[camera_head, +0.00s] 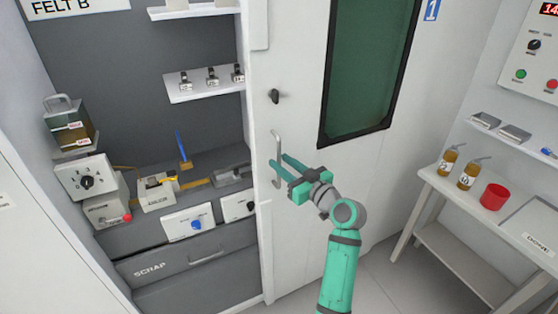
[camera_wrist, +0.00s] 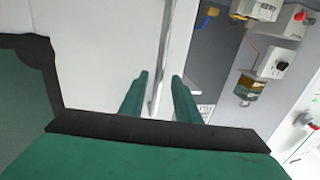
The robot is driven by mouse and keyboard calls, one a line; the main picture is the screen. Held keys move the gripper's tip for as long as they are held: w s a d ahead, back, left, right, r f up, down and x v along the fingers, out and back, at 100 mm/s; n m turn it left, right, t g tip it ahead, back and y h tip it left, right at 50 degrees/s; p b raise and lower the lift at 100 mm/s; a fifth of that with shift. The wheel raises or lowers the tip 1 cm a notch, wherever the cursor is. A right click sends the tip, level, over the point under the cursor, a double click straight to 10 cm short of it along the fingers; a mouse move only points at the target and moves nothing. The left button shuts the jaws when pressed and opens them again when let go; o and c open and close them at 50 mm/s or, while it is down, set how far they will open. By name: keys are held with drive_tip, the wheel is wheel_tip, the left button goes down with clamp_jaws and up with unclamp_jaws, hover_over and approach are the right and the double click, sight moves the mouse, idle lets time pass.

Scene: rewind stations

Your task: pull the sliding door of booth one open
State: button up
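The white sliding door (camera_head: 300,230) has a dark-framed green window (camera_head: 368,70) and a blue "1" sign (camera_head: 432,10) by its upper right. A grey vertical bar handle (camera_head: 277,143) stands near the door's left edge. My gripper (camera_head: 279,162) is at the handle, with its teal fingers pointing left and spread apart. In the wrist view the fingers (camera_wrist: 160,85) show a gap between them, with a pale upright bar (camera_wrist: 165,60) running through or behind it. I cannot tell whether either finger touches the handle.
Left of the door is a grey bay with shelves, small devices and a "SCRAP" drawer (camera_head: 160,267). At right, a white table (camera_head: 440,183) holds two amber bottles and a red cup (camera_head: 494,197). Floor shows between door and table.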

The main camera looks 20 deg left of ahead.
drive_tip(key=v, duration=0.8)
drive_tip(key=s+d+f+m+t+h, duration=0.3)
drive_tip(key=f+m, duration=0.1)
drive_tip(key=f, duration=0.5)
drive_tip(key=s+d+f+m+t+h, duration=0.2)
drive_tip(key=s+f+m+h, duration=0.15)
drive_tip(key=f, duration=0.65)
drive_tip(key=s+d+f+m+t+h, duration=0.1)
drive_tip(key=s+d+f+m+h, duration=0.4)
drive_tip(key=s+f, duration=0.5)
drive_tip(key=s+d+f+h, duration=0.1)
drive_tip(key=s+d, duration=0.2)
drive_tip(key=s, duration=0.3)
drive_tip(key=s+d+f+m+h, duration=0.1)
drive_tip(key=s+d, duration=0.1)
drive_tip(key=s, duration=0.3)
drive_tip(key=s+d+h, duration=0.1)
drive_tip(key=s+d, duration=0.2)
drive_tip(key=s, duration=0.3)
drive_tip(key=s+d+r, duration=0.1)
drive_tip(key=s+r, duration=0.2)
drive_tip(key=s, duration=0.4)
drive_tip(key=s+d+r+n+t+h, duration=0.1)
drive_tip(key=s+r, duration=0.3)
drive_tip(key=s, duration=0.3)
drive_tip(key=shift+r, duration=0.25)
